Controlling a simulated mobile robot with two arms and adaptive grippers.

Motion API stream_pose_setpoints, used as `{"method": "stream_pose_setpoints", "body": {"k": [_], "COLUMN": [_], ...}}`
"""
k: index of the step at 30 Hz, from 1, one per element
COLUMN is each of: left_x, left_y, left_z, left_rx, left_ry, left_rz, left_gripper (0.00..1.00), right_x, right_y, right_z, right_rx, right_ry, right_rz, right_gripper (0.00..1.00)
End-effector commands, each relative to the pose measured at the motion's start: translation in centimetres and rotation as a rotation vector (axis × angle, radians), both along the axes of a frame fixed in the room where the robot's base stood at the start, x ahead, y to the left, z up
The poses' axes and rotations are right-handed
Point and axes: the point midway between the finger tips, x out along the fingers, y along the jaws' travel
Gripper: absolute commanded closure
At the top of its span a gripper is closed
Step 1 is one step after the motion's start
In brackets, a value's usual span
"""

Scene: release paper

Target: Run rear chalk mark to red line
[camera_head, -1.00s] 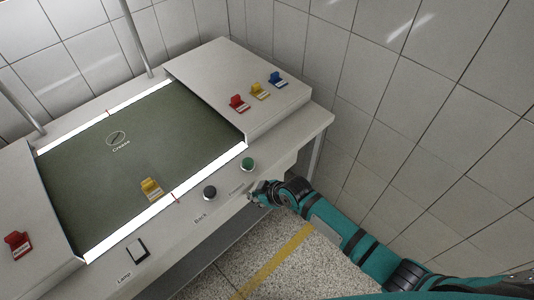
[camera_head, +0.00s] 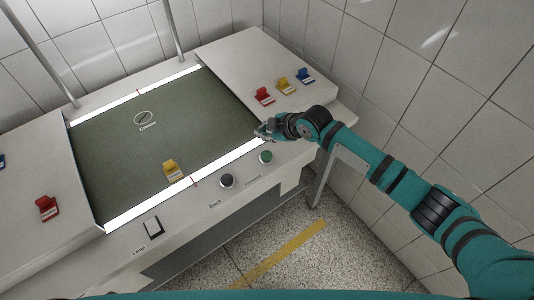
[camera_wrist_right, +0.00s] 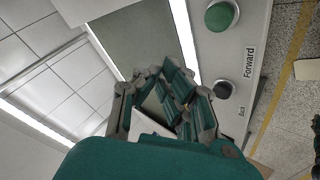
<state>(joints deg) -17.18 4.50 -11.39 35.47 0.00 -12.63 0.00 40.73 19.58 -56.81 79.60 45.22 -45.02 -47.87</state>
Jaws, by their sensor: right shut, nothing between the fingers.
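A white oval chalk mark (camera_head: 145,118) with a small word under it lies toward the rear of the dark green sheet (camera_head: 120,160). A short red line (camera_head: 194,182) crosses the front white strip, and another red line (camera_head: 138,91) crosses the rear strip. The green button (camera_head: 266,157) and black button (camera_head: 227,180) sit on the front ledge; the wrist view shows the green one (camera_wrist_right: 221,16) labelled Forward. My right gripper (camera_head: 262,132) is shut and empty, above the ledge just behind the green button, apart from it. My left gripper is out of view.
A yellow clip (camera_head: 172,170) stands on the sheet near the front strip. Red (camera_head: 263,96), yellow (camera_head: 285,86) and blue (camera_head: 305,76) clips stand on the right cover. Another red clip (camera_head: 47,208) is on the left cover. A lamp switch (camera_head: 152,226) is on the ledge.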

Motion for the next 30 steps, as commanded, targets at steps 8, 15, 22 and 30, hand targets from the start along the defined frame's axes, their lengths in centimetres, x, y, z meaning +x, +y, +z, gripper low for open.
{"method": "stream_pose_setpoints", "body": {"k": [8,15,22,30], "left_x": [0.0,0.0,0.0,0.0], "left_y": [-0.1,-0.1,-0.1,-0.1], "left_z": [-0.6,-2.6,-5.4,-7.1], "left_rx": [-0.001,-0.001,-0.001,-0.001], "left_ry": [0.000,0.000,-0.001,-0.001], "left_rz": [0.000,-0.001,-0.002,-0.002], "left_gripper": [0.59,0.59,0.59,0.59], "right_x": [0.0,0.0,0.0,0.0], "right_y": [0.0,0.0,0.0,0.1], "right_z": [-0.7,-3.2,-6.6,-8.8], "right_rx": [0.001,0.002,0.001,0.002], "right_ry": [0.001,0.001,0.001,-0.001], "right_rz": [-0.001,-0.001,-0.001,0.000], "right_gripper": [1.00,1.00,1.00,1.00]}}
